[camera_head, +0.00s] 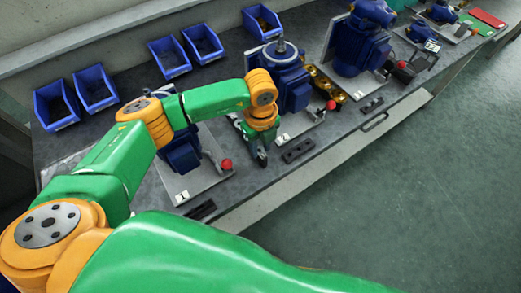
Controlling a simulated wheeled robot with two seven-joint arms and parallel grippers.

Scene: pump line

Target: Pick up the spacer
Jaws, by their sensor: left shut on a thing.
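My left arm comes in from the left and reaches over the workbench (235,210). My left gripper (260,161) points down, its dark fingers low over the bench between two pump stations. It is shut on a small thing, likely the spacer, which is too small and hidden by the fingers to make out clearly. I cannot tell whether that thing touches the bench. My right gripper is not in view.
A blue pump (183,156) on a plate with a red knob (226,164) stands left of the gripper. Another blue pump (293,90) stands behind right. A dark slotted block (298,150) lies to the right. Blue bins (55,107) line the back.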

